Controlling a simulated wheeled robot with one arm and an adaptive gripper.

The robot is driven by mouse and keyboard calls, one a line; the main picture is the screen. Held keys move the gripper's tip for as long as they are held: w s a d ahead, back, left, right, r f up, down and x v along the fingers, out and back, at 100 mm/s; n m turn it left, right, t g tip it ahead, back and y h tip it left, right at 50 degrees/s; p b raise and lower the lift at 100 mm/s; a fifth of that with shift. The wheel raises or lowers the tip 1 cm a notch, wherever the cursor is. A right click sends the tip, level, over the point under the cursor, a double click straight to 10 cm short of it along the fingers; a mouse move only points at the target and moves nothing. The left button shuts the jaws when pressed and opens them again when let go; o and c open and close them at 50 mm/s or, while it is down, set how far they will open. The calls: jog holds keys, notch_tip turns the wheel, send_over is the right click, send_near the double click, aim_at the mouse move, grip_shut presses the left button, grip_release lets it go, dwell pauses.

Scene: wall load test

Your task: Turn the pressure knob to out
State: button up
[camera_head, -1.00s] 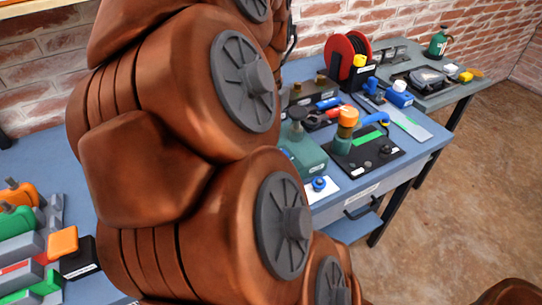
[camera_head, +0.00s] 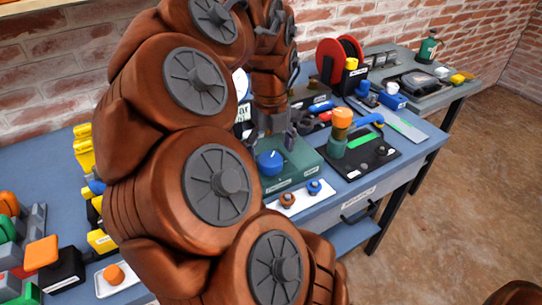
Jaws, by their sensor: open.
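A blue knob (camera_head: 270,162) sits on a green box (camera_head: 299,164) on the blue workbench; I cannot read a label that says whether it is the pressure knob. Any in or out marking is too small to see. A white dial (camera_head: 241,84) shows partly behind my arm, with a small label plate below it. My gripper (camera_head: 274,138) is open and points down over the green box, just above and behind the blue knob. I cannot tell whether a finger touches the box. My arm hides much of the bench's middle.
A white plate (camera_head: 300,200) with two small knobs lies in front of the green box. A black panel (camera_head: 378,160) with an orange-topped green valve (camera_head: 341,130) stands to the right. A red reel (camera_head: 329,62) is behind. Yellow, orange and green items crowd the left.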

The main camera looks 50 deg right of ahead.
jog(key=shift+f, duration=1.05)
jog(key=shift+c, duration=0.4)
jog(key=c, duration=1.1)
jog(key=shift+r, duration=0.1)
